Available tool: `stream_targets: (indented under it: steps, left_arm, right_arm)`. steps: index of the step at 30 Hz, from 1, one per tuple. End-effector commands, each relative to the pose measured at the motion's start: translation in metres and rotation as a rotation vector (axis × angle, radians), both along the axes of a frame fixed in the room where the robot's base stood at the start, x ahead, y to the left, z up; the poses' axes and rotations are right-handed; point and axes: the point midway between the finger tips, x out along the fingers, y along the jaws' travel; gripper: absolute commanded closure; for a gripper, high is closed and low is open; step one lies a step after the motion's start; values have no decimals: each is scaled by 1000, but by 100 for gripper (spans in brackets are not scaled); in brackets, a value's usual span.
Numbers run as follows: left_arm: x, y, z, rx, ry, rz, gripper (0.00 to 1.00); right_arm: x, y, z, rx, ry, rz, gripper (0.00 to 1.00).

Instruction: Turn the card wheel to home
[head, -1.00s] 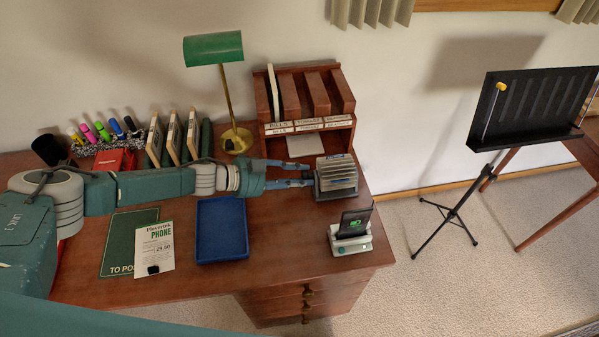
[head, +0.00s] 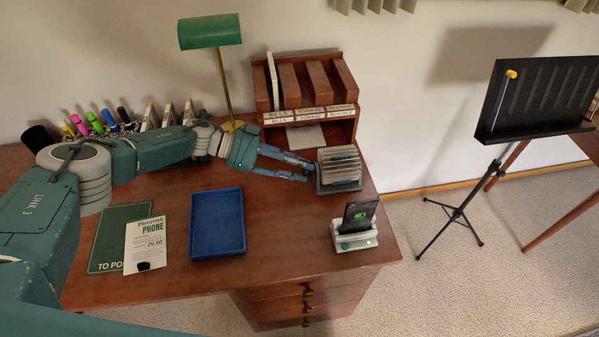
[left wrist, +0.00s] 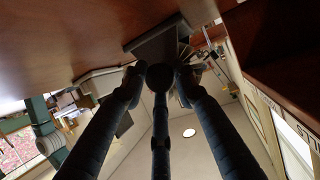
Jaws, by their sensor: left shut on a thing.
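The card wheel (head: 339,166), a dark base with a stack of pale grey cards, stands at the right end of the desk, in front of the wooden organizer. A blue-edged card shows at its front. My left gripper (head: 309,172) comes in from the left, its fingertips at the wheel's left side. In the left wrist view its fingers (left wrist: 160,78) are shut on a dark round knob (left wrist: 161,75) with the wheel's dark base (left wrist: 158,40) behind it. In the head view the fingertips hide the knob. My right gripper is not in view.
A phone on a stand (head: 355,226) sits in front of the card wheel. The labelled organizer (head: 345,113) stands behind it. A blue tray (head: 217,222) lies left of it, and a green lamp (head: 211,32) stands behind my arm. A music stand (head: 530,105) is off to the right.

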Motion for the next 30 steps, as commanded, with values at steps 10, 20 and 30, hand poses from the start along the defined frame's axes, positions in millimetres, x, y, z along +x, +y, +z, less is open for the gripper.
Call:
stream_targets:
  steps: [10,20,30]
  left_arm:
    - [1,2,-3,-14,75,5,98]
    - [1,2,-3,-16,80,4,98]
    - [0,1,-2,-18,80,2,53]
  right_arm:
    - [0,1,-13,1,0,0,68]
    - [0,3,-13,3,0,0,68]
    - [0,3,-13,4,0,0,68]
